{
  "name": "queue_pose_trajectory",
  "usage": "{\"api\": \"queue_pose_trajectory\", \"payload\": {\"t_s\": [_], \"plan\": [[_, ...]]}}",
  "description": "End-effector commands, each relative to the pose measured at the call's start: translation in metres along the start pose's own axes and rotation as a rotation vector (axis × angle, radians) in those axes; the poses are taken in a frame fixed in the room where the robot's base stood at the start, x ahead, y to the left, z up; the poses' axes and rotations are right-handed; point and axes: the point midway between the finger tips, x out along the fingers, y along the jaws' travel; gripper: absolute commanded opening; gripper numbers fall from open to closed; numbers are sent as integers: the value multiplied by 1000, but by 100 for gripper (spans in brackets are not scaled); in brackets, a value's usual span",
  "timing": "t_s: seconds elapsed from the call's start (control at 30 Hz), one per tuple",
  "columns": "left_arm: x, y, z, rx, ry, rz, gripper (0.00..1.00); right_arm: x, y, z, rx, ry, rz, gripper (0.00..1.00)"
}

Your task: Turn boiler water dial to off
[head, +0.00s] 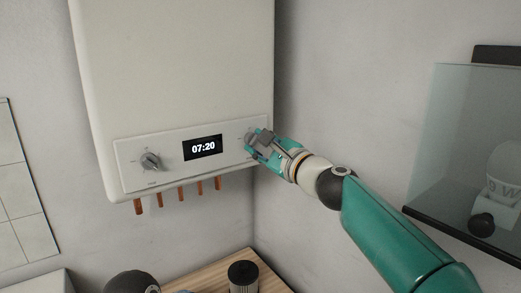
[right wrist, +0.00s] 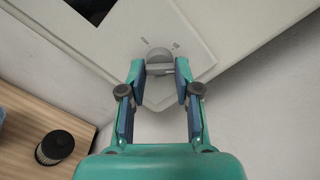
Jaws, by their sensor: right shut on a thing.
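A white boiler (head: 180,70) hangs on the wall, with a front panel carrying a display (head: 203,147) that reads 07:20. A grey dial (head: 151,161) sits left of the display, its pointer tilted. A second grey dial (right wrist: 159,60) sits at the panel's right end; in the head view my right gripper (head: 255,142) partly covers it. In the right wrist view my right gripper (right wrist: 160,70) has its fingertips on either side of this dial, shut on it. My left gripper is not in view.
Several copper pipe ends (head: 181,194) stick out below the boiler. A wooden worktop (head: 207,275) lies below with a black cylinder (head: 243,276) on it. A glass-fronted shelf (head: 460,130) hangs at the right, beyond my right arm.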

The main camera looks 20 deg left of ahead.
Motion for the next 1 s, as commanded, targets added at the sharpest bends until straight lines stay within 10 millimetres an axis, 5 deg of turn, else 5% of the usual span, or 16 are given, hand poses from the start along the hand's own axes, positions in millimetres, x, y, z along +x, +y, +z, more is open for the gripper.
{"api": "queue_pose_trajectory", "payload": {"t_s": [0.6,1.0], "plan": [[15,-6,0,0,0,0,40,1,4,0,-546,-23,28,0],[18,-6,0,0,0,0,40,2,5,0,-712,-30,39,0]]}}
